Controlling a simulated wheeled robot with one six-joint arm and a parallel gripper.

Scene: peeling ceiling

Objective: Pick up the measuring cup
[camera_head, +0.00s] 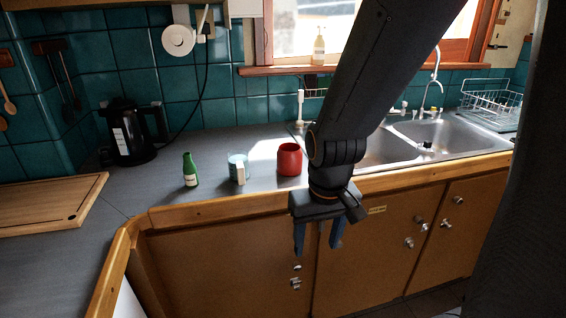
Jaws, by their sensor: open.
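A clear measuring cup (238,168) with a pale blue tint and a whitish patch on its front stands upright on the grey counter, between a green bottle and a red cup. My gripper (319,243) is open and empty. It points down in front of the wooden cabinet doors, to the right of the measuring cup and lower in the picture than the counter edge. My gripper and the measuring cup are apart. The cup's handle cannot be made out clearly.
The green bottle (190,170) stands left of the measuring cup and the red cup (289,159) right of it. A black kettle (131,132) and a cutting board (45,206) are farther left. A sink (450,138) and dish rack (491,101) are at right. A wooden edge (205,211) fronts the counter.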

